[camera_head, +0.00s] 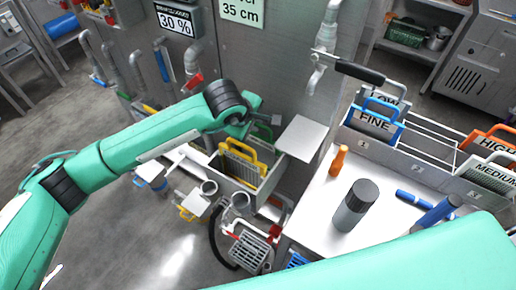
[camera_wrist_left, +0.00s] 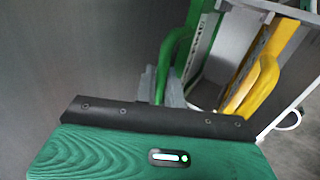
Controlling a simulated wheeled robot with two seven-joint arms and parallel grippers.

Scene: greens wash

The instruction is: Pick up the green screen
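The green screen's handle (camera_wrist_left: 170,58) stands upright in the left wrist view, left of a yellow screen's handle (camera_wrist_left: 262,82). In the head view only a small dark green part of the green screen (camera_head: 263,131) shows at the back of the bin, behind the yellow screen (camera_head: 241,160). My left gripper (camera_head: 250,122) is at this handle. Grey finger parts show on both sides of the handle's lower end in the left wrist view; whether they press on it I cannot tell. My right gripper is out of view.
The bin (camera_head: 266,185) holds the screens beside a metal wall. A grey plate (camera_head: 302,138) is right of my left gripper. Labelled screens such as FINE (camera_head: 372,123) stand in racks at right.

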